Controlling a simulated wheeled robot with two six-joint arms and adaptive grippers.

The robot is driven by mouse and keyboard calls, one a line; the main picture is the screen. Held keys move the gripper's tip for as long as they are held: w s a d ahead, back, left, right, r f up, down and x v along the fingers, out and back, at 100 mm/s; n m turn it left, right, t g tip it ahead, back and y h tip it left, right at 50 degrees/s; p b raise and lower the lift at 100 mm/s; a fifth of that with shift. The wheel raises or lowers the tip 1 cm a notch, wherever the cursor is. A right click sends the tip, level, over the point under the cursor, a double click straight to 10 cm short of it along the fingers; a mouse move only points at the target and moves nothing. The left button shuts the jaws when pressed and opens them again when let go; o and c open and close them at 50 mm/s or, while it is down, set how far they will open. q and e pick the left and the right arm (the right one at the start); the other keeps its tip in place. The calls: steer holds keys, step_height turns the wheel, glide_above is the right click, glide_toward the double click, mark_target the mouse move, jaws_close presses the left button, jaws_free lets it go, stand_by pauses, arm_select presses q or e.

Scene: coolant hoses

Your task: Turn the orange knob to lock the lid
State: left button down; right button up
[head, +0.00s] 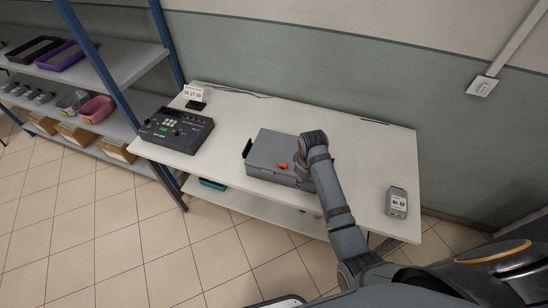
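A grey box (268,152) with its lid down sits on the white table. A small orange knob (283,166) shows on its front part, near the right side. My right arm reaches in from the lower right, and my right gripper (299,165) is at the box's right front, close beside the knob. The wrist and arm hide the fingertips and the right side of the box. I cannot tell whether the gripper touches the knob or whether its fingers are open. My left gripper is not in view.
The white table (365,155) carries a black control panel (177,130) and a small display (194,96) at the left. A grey handheld device (397,202) lies at the right. A shelf rack (125,60) with bins stands at the left. The table's middle right is clear.

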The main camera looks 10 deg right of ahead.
mark_target(283, 169)
steer(key=w+a+r+n+g, duration=0.1)
steer(key=w+a+r+n, duration=0.4)
steer(key=w+r, duration=0.45)
step_height(283, 169, down, 10)
steer(key=shift+s+d+r+p, duration=0.1)
steer(key=shift+p, duration=0.7)
jaws_close()
